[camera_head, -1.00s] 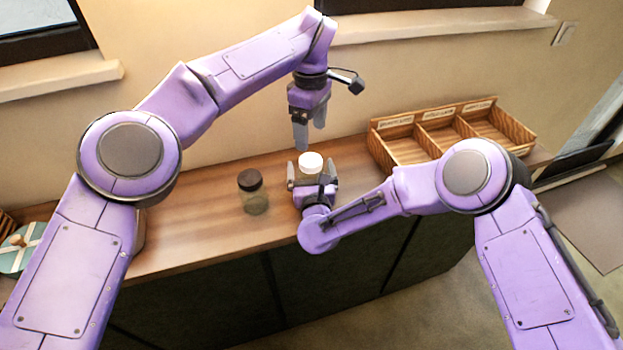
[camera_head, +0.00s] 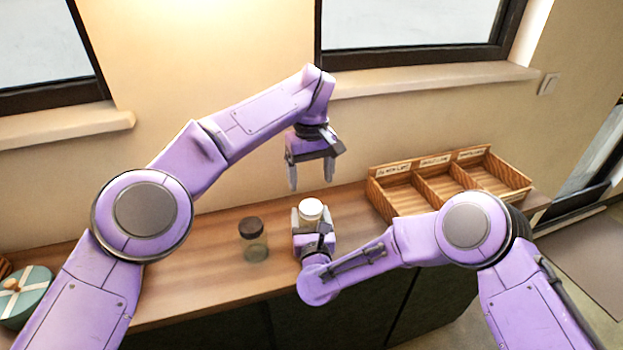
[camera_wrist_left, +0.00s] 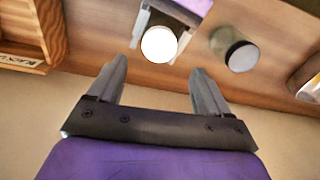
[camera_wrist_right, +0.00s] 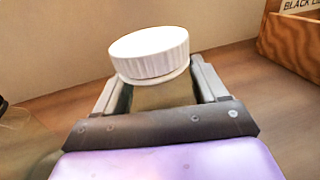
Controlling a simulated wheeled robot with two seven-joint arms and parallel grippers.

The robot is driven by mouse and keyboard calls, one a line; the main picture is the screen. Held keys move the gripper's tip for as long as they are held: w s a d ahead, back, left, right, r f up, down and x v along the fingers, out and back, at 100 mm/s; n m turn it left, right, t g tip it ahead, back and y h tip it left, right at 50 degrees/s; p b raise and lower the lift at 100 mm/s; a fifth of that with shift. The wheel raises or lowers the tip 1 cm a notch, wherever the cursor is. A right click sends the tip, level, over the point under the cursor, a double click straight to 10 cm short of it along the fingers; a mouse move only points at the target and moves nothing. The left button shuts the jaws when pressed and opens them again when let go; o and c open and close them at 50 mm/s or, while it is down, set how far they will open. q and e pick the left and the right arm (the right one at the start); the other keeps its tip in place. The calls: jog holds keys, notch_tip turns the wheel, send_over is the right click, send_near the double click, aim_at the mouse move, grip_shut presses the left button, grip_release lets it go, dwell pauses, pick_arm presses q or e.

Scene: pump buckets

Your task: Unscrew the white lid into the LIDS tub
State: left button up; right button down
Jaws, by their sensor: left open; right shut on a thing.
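A clear jar (camera_wrist_right: 163,94) with a ribbed white lid (camera_head: 311,207) stands upright on the wooden counter. My right gripper (camera_head: 311,222) is shut on the jar body, below the lid, with one finger on each side. My left gripper (camera_head: 311,181) is open and empty above the lid, fingers pointing down and apart from it. In the left wrist view the white lid (camera_wrist_left: 159,44) shows just beyond the open fingertips. A wooden tray (camera_head: 400,180) with three labelled compartments stands to the right; its labels are too small to read fully in the head view.
A second jar (camera_head: 254,246) with a dark lid stands left of my right gripper. A round teal box (camera_head: 25,300) with a ribbon is at the far left. The wall and window sill (camera_head: 430,78) lie behind the counter. The counter between the dark-lidded jar and teal box is clear.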

aim_at(311, 207)
pick_arm(q)
jog(key=shift+f+m, duration=0.25)
jog(key=shift+m, duration=0.05)
notch_tip(311, 207, down, 8)
jog(key=shift+r, duration=0.2)
